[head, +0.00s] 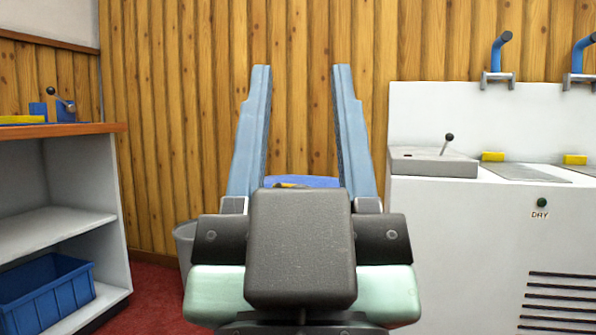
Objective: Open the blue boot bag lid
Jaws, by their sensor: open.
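My gripper (302,72) is open and empty, its two long blue-grey fingers pointing up and apart in the middle of the head view. Low between the fingers, behind the dark gripper body, a strip of a rounded blue thing (318,182) shows, with a small dark and yellowish patch at its left. It may be the blue boot bag; most of it is hidden behind my gripper. I cannot tell whether its lid is open or shut, or how far the fingers are from it.
A grey bin (184,236) stands left of my gripper, partly hidden. A wooden-topped shelf unit (112,128) with a blue crate (48,300) is at the left. A white drying cabinet (450,255) with a black-knobbed lever (447,142) fills the right. A wooden wall closes the back.

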